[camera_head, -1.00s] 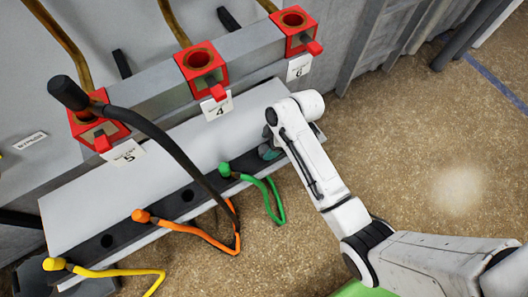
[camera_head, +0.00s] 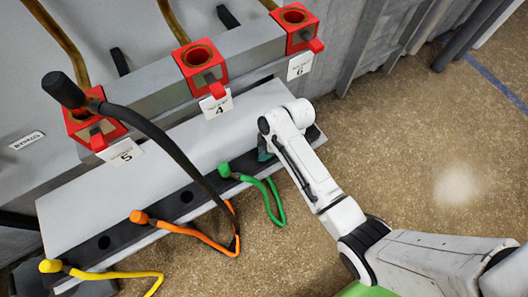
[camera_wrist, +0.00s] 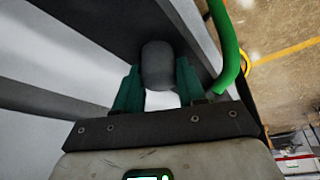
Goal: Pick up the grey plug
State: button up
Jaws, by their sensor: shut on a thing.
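The grey plug (camera_wrist: 158,62) is a rounded grey cylinder in the wrist view. It sits between the two teal fingers of my gripper (camera_wrist: 157,86), which is shut on it. The plug is at the dark strip (camera_wrist: 100,25) along the edge of the pale ledge. Whether it is still seated in that strip I cannot tell. In the head view, my gripper (camera_head: 263,152) is at the right end of the strip, mostly hidden by my white wrist, and the grey plug is hidden there.
Green (camera_head: 225,170), orange (camera_head: 139,217) and yellow (camera_head: 50,266) plugs with cables line the strip (camera_head: 160,207) to the left. A black plug (camera_head: 66,92) with a thick cable stands above. Red sockets (camera_head: 200,68) line the wall. Open floor (camera_head: 400,150) lies right.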

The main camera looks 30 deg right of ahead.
jog(key=c, duration=0.4)
jog(key=shift+r, duration=0.1)
